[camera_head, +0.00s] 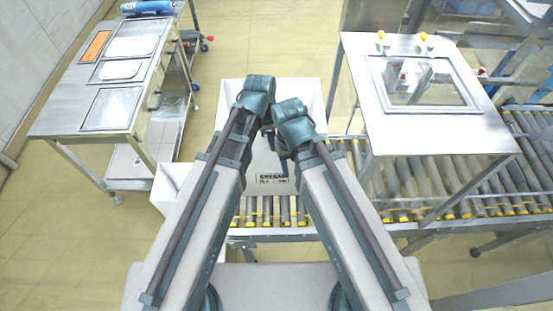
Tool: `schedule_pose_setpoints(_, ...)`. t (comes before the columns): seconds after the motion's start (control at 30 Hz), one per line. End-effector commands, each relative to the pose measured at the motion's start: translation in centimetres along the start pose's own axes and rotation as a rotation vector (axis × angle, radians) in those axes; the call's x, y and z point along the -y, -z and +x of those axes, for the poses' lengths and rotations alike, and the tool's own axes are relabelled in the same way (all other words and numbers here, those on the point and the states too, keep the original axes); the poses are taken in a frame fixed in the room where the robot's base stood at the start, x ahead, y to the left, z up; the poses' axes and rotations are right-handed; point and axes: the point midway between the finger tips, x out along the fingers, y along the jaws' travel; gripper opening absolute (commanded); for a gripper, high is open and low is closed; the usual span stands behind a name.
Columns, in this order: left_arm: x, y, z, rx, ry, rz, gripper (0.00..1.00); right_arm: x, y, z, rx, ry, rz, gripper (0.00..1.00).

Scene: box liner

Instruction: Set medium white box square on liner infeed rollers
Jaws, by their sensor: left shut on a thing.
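The liner machine with a steel top and window (430,130) stands over the rollers at right. A steel bench with trays (100,75) is at left. Another white box (170,188) sits low left of the rollers.

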Motion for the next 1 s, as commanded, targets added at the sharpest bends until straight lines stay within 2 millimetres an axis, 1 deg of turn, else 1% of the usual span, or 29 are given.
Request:
schedule_pose_setpoints(0.03, 0.0, -0.2, 1.6, 0.000, 0.001, 0.000, 0.00, 0.1, 0.1, 1.6, 0.000, 0.000, -0.001, 0.50)
schedule_pose_setpoints(0.1, 0.0, -0.3, 2.7, 0.000, 0.001, 0.000, 0.00, 0.2, 0.2, 2.7, -0.001, -0.001, -0.002, 0.50)
schedule_pose_setpoints(0.17, 0.0, -0.4, 3.3, 0.000, 0.001, 0.000, 0.00, 0.3, 0.2, 3.3, -0.001, -0.001, -0.003, 0.50)
schedule_pose_setpoints(0.23, 0.0, -0.4, 3.6, 0.000, 0.001, 0.000, 0.00, 0.3, 0.2, 3.6, -0.001, -0.001, -0.005, 0.50)
schedule_pose_setpoints(0.4, 0.0, -0.4, 3.5, 0.000, 0.001, 0.000, 0.00, 0.3, 0.2, 3.5, 0.000, -0.001, -0.005, 0.50)
schedule_pose_setpoints(0.47, 0.0, -0.5, 3.7, 0.000, 0.001, 0.000, 0.00, 0.3, 0.2, 3.7, 0.000, -0.001, -0.006, 0.50)
schedule_pose_setpoints(0.8, 0.0, -0.9, 7.2, 0.000, 0.001, 0.000, 0.00, 0.6, 0.4, 7.3, 0.000, -0.003, -0.013, 0.50)
schedule_pose_setpoints(1.0, 0.0, -0.9, 7.1, 0.000, 0.001, 0.000, 0.00, 0.6, 0.4, 7.1, 0.000, -0.003, -0.014, 0.50)
